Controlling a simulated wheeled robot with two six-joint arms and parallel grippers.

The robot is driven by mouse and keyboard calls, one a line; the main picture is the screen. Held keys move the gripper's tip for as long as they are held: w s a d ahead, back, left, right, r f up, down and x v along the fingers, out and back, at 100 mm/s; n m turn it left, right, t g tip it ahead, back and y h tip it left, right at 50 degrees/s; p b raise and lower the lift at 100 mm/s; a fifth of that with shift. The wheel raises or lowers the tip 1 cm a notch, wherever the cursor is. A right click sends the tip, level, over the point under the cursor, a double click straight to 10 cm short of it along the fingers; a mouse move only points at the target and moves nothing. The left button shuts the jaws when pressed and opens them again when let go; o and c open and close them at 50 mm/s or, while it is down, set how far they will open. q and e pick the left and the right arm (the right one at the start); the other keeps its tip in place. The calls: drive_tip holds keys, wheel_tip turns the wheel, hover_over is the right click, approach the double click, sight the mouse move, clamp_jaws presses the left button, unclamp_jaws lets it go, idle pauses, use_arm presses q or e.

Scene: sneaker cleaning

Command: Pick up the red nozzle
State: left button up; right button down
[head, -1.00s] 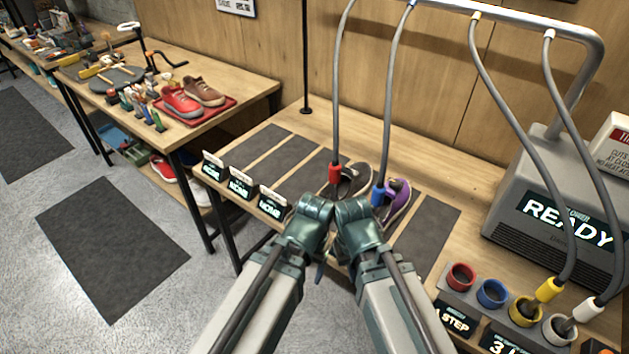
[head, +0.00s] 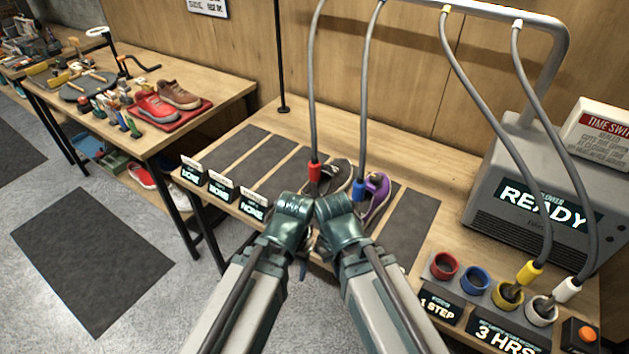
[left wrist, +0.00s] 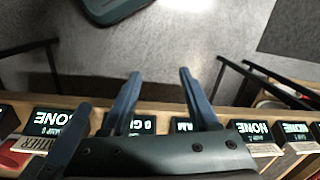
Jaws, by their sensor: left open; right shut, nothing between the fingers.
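The red nozzle (head: 315,171) hangs upright on the end of a grey hose in the head view, with its lower end at a dark shoe (head: 337,177) on the bench. My left gripper (head: 302,262) is nearer than the nozzle and below it in the picture, its fingers mostly hidden by my wrist. In the left wrist view the left gripper (left wrist: 160,74) has its two fingers apart with nothing between them, over the bench's front edge and the floor. My right gripper (head: 322,246) is beside it, shut and empty, its fingers mostly hidden.
A blue nozzle (head: 359,191) hangs close on the right, at a purple shoe (head: 376,197). Yellow (head: 529,272) and white (head: 567,289) nozzles stand in holders, beside empty red (head: 444,264) and blue (head: 474,279) holders. Sign cards (head: 222,187) line the front edge.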

use_arm(q)
drive_tip(key=w+d+m+t+h, duration=0.1)
drive_tip(key=w+d+m+h, duration=0.1)
drive_tip(key=w+h, duration=0.15)
drive_tip(key=m+t+h+p, duration=0.1)
drive_tip(key=m+t+h, duration=0.1)
drive_tip(key=t+h, duration=0.6)
approach(313, 161)
drive_tip(key=t+y, duration=0.1)
drive_tip(key=y, duration=0.1)
drive_tip(key=shift+h, duration=0.35)
drive_tip(key=b+x, duration=0.1)
drive_tip(key=x, duration=0.1)
drive_tip(key=b+x, duration=0.1)
drive_tip(key=x, duration=0.2)
drive_tip(key=b+x, duration=0.1)
drive_tip(key=x, duration=0.2)
drive_tip(key=shift+s+d+f, duration=0.1)
drive_tip(key=shift+s+d, duration=0.25)
drive_tip(key=shift+d, duration=0.05)
drive_tip(key=shift+w+d, duration=0.2)
drive_tip(key=shift+d, duration=0.05)
drive_tip(key=b+x, duration=0.1)
drive_tip(key=x, duration=0.4)
drive_tip(key=shift+w+b, duration=0.25)
drive_tip(key=shift+b, duration=0.1)
clamp_jaws()
